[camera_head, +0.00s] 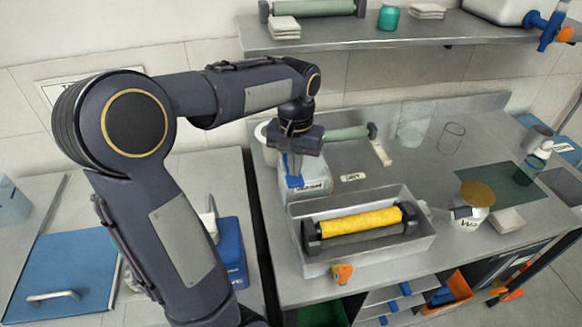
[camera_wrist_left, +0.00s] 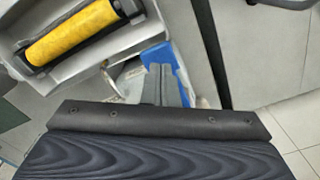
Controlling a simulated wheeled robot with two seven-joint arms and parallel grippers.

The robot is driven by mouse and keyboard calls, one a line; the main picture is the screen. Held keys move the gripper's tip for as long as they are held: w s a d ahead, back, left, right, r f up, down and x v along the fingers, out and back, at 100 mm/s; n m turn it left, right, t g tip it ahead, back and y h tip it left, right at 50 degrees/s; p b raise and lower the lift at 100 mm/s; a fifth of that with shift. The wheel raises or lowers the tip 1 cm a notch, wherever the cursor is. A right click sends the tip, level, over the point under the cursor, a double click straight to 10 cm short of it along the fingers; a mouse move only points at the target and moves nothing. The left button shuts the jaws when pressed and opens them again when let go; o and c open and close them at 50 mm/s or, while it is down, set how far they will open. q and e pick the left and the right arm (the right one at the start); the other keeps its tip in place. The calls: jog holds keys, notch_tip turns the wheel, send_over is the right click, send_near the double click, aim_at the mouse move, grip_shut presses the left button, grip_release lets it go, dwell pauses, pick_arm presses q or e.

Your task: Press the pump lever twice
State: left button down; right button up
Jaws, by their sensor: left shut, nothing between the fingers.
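My left gripper (camera_head: 294,170) points down over a pale box-shaped container with a blue part on top, at the left end of the metal bench. The container (camera_head: 306,191) carries a printed label on its front. The blue part (camera_head: 295,183), which looks like the pump lever, sits right at the fingertips. In the left wrist view, the shut, empty fingers (camera_wrist_left: 160,84) lie in front of the blue part (camera_wrist_left: 158,54). They hide some of it, and I cannot tell whether they touch it. My right gripper is in neither view.
A metal tray (camera_head: 424,243) with a yellow roller (camera_head: 358,223) stands just right of the container. A green roller (camera_head: 347,133) lies behind. A white tub (camera_head: 470,215) with a brown lid stands farther right. An overhead shelf (camera_head: 400,38) runs along the wall.

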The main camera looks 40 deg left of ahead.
aim_at(295, 179)
pick_arm(q)
jog(key=shift+f, duration=0.15)
jog(key=shift+f+b, duration=1.4)
jog(key=shift+f, duration=0.45)
jog(key=shift+r, duration=0.1)
jog(key=shift+r+p, duration=1.95)
jog(key=shift+f, duration=0.25)
